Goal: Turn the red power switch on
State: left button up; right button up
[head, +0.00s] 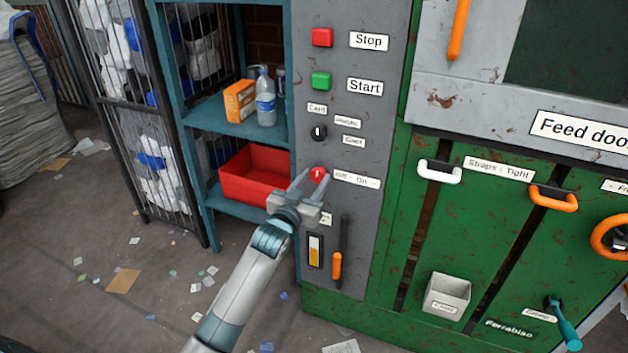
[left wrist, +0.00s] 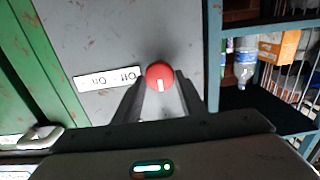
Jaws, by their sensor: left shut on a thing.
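The red power switch (head: 318,174) is a round red knob on the grey control panel, beside a white "Off - On" label (head: 356,180). In the left wrist view the knob (left wrist: 160,76) shows a white mark pointing to the bottom of that picture. My left gripper (head: 312,182) is at the panel, with its two fingers on either side of the knob, shut on it. In the left wrist view the fingertips (left wrist: 160,88) touch the knob's sides, and the label (left wrist: 108,78) is left of it, upside down. My right gripper is not in view.
Above on the panel are a red Stop button (head: 322,37), a green Start button (head: 321,80) and a black selector knob (head: 318,132). An orange-handled lever (head: 337,265) is below. A shelf with a red bin (head: 252,178) stands left; the green machine (head: 400,250) is right.

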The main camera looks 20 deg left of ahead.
pick_arm(q)
jog(key=m+p, duration=0.4)
jog(key=m, duration=0.2)
jog(key=shift+d, duration=0.1)
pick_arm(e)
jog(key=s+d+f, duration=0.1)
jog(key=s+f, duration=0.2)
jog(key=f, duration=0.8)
pick_arm(q)
jog(key=m+p, duration=0.2)
jog(key=m, duration=0.3)
jog(key=shift+d+f, duration=0.1)
jog(key=m+p, duration=0.1)
jog(key=m, duration=0.2)
jog(key=shift+m, duration=0.3)
jog(key=shift+f+m+p, duration=0.2)
jog(key=shift+m+p, duration=0.1)
jog(key=shift+m, duration=1.3)
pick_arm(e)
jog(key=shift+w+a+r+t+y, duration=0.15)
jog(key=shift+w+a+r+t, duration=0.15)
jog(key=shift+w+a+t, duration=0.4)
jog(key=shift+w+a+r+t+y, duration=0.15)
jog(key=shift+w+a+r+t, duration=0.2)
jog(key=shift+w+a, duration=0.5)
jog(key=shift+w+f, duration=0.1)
pick_arm(q)
jog(key=o, duration=1)
jog(key=shift+s, duration=0.15)
